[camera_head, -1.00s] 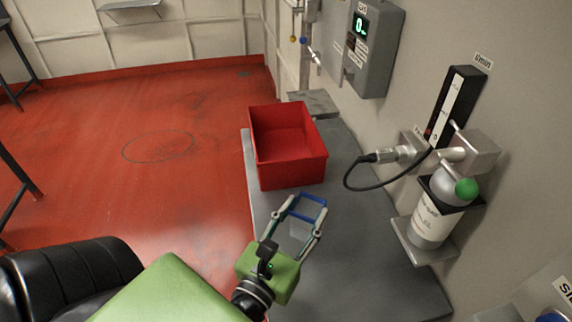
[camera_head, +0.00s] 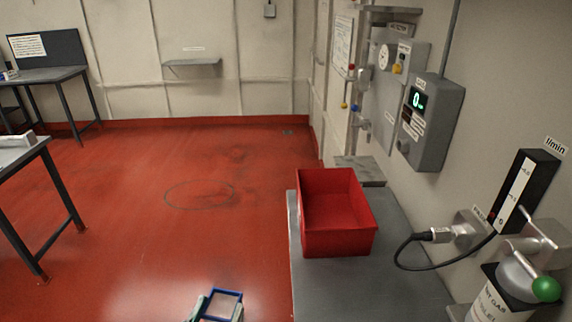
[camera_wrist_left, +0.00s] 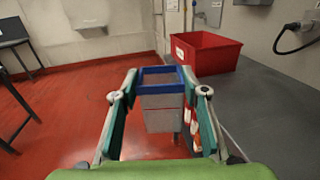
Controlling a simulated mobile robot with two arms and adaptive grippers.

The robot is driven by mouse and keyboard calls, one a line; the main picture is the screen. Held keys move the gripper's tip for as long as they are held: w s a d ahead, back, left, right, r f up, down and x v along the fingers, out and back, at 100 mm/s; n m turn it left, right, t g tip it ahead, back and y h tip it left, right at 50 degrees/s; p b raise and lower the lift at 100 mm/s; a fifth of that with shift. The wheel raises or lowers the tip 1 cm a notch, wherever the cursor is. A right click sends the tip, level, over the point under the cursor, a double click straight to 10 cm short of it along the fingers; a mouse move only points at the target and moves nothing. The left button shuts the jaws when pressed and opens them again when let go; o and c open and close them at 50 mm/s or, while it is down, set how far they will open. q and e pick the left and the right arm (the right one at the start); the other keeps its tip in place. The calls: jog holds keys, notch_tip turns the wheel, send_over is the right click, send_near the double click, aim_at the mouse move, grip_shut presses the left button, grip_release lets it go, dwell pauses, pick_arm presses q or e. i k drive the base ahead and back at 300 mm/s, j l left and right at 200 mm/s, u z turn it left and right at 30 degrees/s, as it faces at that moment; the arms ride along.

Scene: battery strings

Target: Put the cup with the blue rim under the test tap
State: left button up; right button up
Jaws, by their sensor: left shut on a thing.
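The cup with the blue rim (camera_head: 225,293) is at the bottom of the head view, left of the bench edge, partly cut off. In the left wrist view it is a pale, squarish cup (camera_wrist_left: 161,110), upright between the fingers. My left gripper (camera_wrist_left: 160,100) is shut on it, one finger on each side. In the head view only the fingertips (camera_head: 215,308) show. A small silver tap (camera_head: 362,123) sticks out from the far right wall, above a grey ledge (camera_head: 362,172). I cannot read a label that marks it as the test tap. My right gripper is out of view.
A red bin (camera_head: 338,238) stands on the grey bench (camera_head: 345,290) along the right wall. A display box (camera_head: 432,122), a hose fitting (camera_head: 455,232) and a gas bottle (camera_head: 500,300) are on that wall. The red floor (camera_head: 150,230) left of the bench is open.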

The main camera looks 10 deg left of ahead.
aim_at(363, 167)
jog(key=j+u, duration=0.35)
jog(key=i+j+u, duration=0.15)
jog(key=j+u, duration=0.2)
jog(key=i+j+u, duration=0.15)
jog(key=j+u, duration=0.25)
jog(key=i+j+z, duration=0.2)
jog(key=i, duration=0.3)
jog(key=i+j+z, duration=0.2)
jog(key=i+j, duration=0.2)
jog(key=i+l+z, duration=0.1)
jog(key=i+z, duration=0.15)
jog(key=z, duration=0.25)
jog(key=i+z, duration=0.3)
jog(key=z, duration=0.15)
jog(key=i+j+z, duration=0.1)
jog(key=i+z, duration=0.2)
jog(key=z, duration=0.2)
jog(key=i+j+z, duration=0.2)
jog(key=z, duration=0.25)
jog(key=i+z, duration=0.35)
jog(key=i+j+z, duration=0.15)
jog(key=z, duration=0.25)
jog(key=i+j+z, duration=0.2)
jog(key=z, duration=0.15)
jog(key=i, duration=0.1)
